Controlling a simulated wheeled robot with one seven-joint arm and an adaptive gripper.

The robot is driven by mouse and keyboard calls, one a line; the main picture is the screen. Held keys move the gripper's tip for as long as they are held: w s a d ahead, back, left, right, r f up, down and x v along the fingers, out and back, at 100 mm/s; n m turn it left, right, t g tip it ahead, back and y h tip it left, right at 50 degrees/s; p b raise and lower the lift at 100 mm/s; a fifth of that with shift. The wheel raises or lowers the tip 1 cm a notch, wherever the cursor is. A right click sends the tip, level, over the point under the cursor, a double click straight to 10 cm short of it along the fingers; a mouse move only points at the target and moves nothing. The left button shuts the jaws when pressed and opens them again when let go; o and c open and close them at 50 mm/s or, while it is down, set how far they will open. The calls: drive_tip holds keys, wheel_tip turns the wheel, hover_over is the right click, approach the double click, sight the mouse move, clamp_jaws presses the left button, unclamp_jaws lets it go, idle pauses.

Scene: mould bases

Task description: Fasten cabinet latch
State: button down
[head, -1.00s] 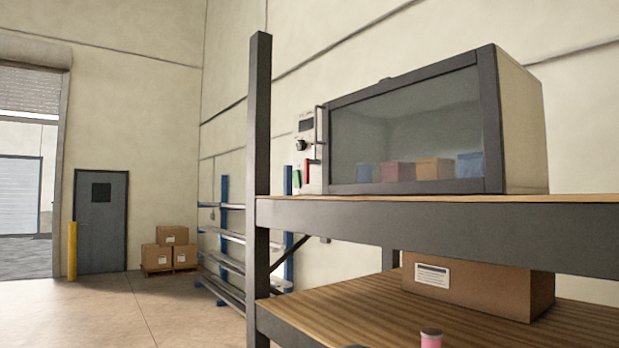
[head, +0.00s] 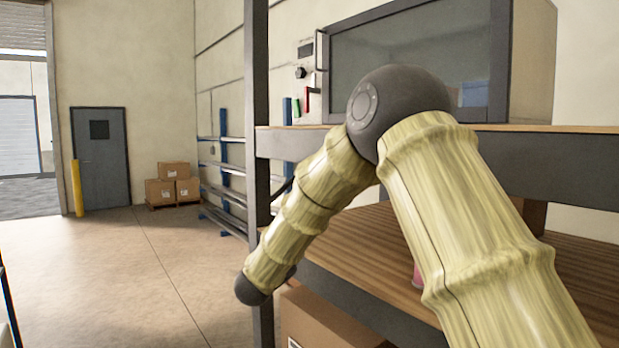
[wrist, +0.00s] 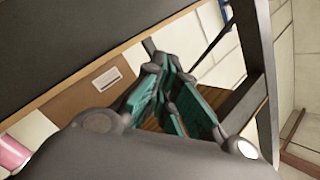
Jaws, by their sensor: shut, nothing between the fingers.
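The cabinet (head: 410,50) with a dark frame and glass front stands on the upper shelf in the head view, partly hidden by my arm. At its left side are a dark upright handle (head: 319,48), a red lever (head: 307,97) and a small green part (head: 296,107). I cannot tell which of these is the latch. My gripper (wrist: 168,72) shows in the wrist view with teal finger pads, shut and empty, near the shelf rack. It is not visible in the head view. The cabinet's latch side cannot be made out in the wrist view.
The shelf post (head: 257,100) rises just left of the cabinet. The upper shelf edge (head: 290,145) runs right from it. A cardboard box (wrist: 75,90) and a pink cylinder (wrist: 12,152) show in the wrist view. Open floor (head: 130,270) lies to the left.

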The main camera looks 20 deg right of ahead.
drive_tip(key=s+r+m+g+h, duration=0.1)
drive_tip(key=r+m, duration=0.3)
drive_tip(key=r, duration=1)
drive_tip(key=s+a+r+m+g+h, duration=0.1)
drive_tip(key=s+r+m, duration=0.3)
drive_tip(key=r, duration=0.9)
drive_tip(key=s+r+m+g+h, duration=0.2)
drive_tip(key=r+m, duration=0.3)
drive_tip(key=r, duration=0.9)
drive_tip(key=shift+s+a+r+h, duration=0.25)
drive_tip(key=shift+s+r+h, duration=0.1)
drive_tip(key=shift+s+h, duration=0.3)
drive_tip(key=w+d+p, duration=0.3)
drive_tip(key=w, duration=0.1)
drive_tip(key=w+d+p, duration=0.4)
drive_tip(key=shift+w+d+r, duration=0.1)
drive_tip(key=shift+w+d, duration=0.05)
drive_tip(key=shift+w, duration=0.05)
drive_tip(key=shift+w+a+p, duration=0.25)
drive_tip(key=shift+w+p, duration=0.05)
drive_tip(key=shift+w, duration=0.1)
drive_tip(key=shift+d, duration=0.1)
